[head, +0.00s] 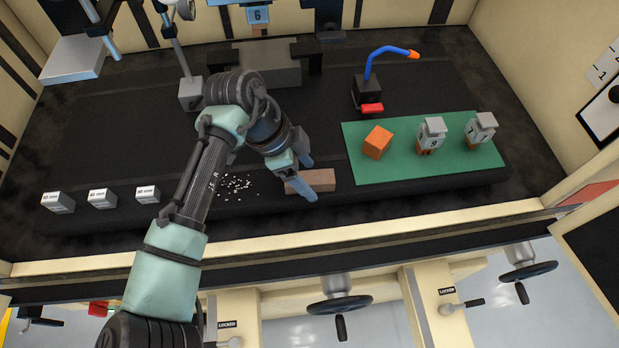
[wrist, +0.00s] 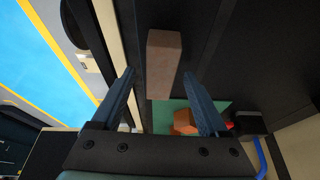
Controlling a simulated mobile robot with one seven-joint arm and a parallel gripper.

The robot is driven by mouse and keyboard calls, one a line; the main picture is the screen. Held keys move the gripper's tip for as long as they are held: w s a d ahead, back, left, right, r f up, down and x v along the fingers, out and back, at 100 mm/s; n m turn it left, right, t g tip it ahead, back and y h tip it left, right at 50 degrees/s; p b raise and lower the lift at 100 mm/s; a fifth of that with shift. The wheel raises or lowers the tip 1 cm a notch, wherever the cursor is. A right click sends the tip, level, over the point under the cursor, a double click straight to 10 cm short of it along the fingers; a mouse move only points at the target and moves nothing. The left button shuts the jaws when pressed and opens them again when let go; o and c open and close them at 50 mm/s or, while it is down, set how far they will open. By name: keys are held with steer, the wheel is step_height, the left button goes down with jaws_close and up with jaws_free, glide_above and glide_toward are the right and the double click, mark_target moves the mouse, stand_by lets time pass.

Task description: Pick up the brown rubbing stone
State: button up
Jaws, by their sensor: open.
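The brown rubbing stone (head: 318,181) is a brown rectangular block lying on the black bench surface, left of the green mat. In the wrist view the stone (wrist: 164,62) shows ahead of the fingertips, roughly centred between them. My gripper (head: 307,174) is open and empty, with its blue fingers over the stone in the head view and hiding part of it. The gripper (wrist: 160,88) shows both fingers spread apart in the wrist view. I cannot tell how high the fingertips are above the stone.
A green mat (head: 400,172) to the right holds an orange block (head: 377,142) and two grey-topped pieces (head: 431,134). White bits (head: 237,186) lie left of the stone. Several small white-labelled blocks (head: 102,198) stand at the left. A blue hose on a black base (head: 367,93) stands behind.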

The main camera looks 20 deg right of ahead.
steer(key=shift+f, duration=0.15)
jaws_close()
stand_by(0.4)
